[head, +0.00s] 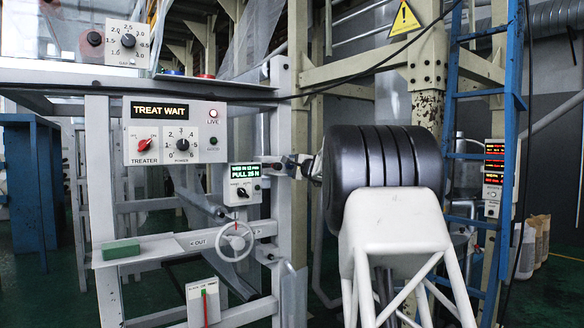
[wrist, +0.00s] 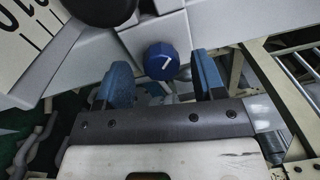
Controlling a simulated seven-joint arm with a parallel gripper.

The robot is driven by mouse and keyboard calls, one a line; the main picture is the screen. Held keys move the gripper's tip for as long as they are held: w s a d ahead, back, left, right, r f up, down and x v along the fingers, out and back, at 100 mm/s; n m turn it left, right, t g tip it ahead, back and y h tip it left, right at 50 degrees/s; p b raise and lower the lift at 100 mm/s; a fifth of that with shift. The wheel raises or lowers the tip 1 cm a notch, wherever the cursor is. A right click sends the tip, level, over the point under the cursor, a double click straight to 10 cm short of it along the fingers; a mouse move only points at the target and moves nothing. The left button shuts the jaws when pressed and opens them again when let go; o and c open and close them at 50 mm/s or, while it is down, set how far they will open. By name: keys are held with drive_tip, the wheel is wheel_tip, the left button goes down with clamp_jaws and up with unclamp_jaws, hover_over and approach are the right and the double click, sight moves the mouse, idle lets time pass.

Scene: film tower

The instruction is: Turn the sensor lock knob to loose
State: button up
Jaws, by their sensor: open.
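In the wrist view, a round blue knob (wrist: 161,60) with a short white mark on its face sits on a light grey block. The mark lies at a slant; no label is readable beside it. My gripper (wrist: 164,78) is open, with one blue finger left of the knob and one right of it. Clear gaps show on both sides, and neither finger appears to touch it.
The wrist view shows a black rounded part (wrist: 103,10) just above left of the knob and a white scale plate (wrist: 30,35). In the head view, a readout box (head: 242,184), a handwheel (head: 235,240) and a treater panel (head: 168,131) stand left of the post. A blue ladder (head: 512,110) stands right.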

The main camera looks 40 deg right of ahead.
drive_tip(key=s, duration=0.6)
drive_tip(key=shift+s, duration=0.4)
drive_tip(key=shift+a, duration=0.15)
idle(0.4)
